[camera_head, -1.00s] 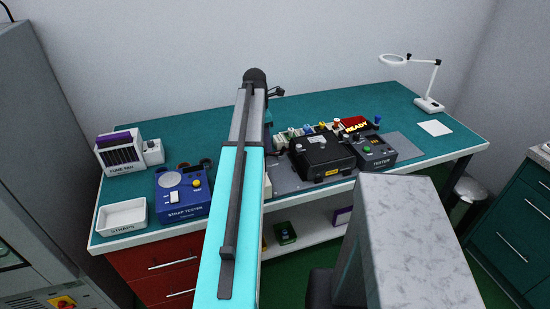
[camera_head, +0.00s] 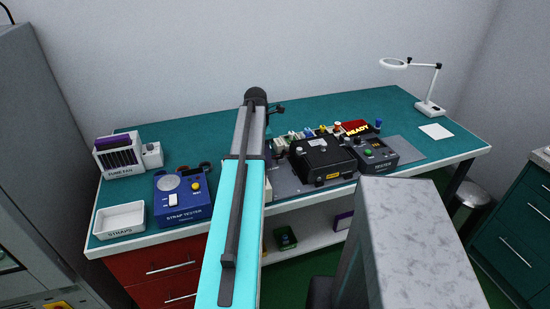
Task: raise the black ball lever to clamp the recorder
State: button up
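A black box-shaped device (camera_head: 322,158), which looks like the recorder, sits on a grey mat at the middle of the green bench. A dark grey tester (camera_head: 376,155) with a green button stands just right of it. My arm reaches over the bench left of the black device and hides what lies behind it. My gripper is not visible beyond the arm. I cannot make out the black ball lever for certain; it may be hidden by my arm or too small to tell.
A blue strap tester (camera_head: 182,197), a white straps tray (camera_head: 119,220) and a white fume fan (camera_head: 119,156) stand at the left. A magnifier lamp (camera_head: 430,105) stands at the right.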

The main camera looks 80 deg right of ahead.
jog(key=c, duration=0.9)
jog(key=shift+c, duration=0.2)
jog(key=shift+r, duration=0.15)
